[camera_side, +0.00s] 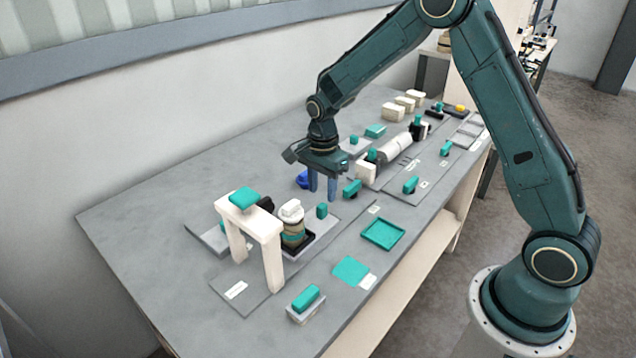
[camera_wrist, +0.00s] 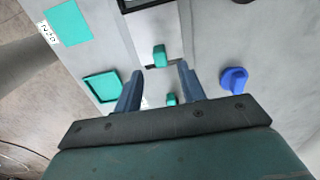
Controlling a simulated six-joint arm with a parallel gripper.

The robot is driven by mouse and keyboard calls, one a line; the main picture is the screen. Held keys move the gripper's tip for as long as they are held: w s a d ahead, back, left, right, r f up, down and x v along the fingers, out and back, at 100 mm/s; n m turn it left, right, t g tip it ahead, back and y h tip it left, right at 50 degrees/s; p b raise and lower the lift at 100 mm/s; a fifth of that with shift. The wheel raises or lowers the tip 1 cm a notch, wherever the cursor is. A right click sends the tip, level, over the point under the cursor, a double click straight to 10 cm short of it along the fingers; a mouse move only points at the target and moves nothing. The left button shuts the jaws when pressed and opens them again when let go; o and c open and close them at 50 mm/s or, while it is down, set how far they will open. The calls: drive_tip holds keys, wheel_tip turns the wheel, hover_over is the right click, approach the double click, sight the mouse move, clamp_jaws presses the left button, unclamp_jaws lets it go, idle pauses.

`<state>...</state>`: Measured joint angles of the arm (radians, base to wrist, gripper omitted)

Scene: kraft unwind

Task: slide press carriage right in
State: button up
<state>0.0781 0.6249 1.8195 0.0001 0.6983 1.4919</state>
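The press (camera_side: 250,222) is a white gantry with a teal block on top, at the left of the table. Its carriage (camera_side: 307,243) is a black-rimmed tray carrying a banded roll with a white top (camera_side: 292,222), beside the gantry's right post. A small teal handle (camera_side: 321,211) stands upright at the carriage's right end. It also shows in the wrist view (camera_wrist: 159,56), with a black tray edge (camera_wrist: 148,4) beyond it. My gripper (camera_side: 322,190) is open and empty, fingers pointing down, just behind and right of the handle. In the wrist view the handle lies ahead, between the fingertip lines.
A blue knob (camera_wrist: 233,80) sits close to one finger. Another teal block (camera_side: 352,188) is right of my gripper. A teal tray (camera_side: 382,233) and teal square (camera_side: 351,270) lie toward the front edge. White rollers and blocks (camera_side: 395,146) fill the table's far right.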

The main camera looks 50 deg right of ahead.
sight(322, 205)
drive_tip(key=shift+f, duration=3.1)
clamp_jaws()
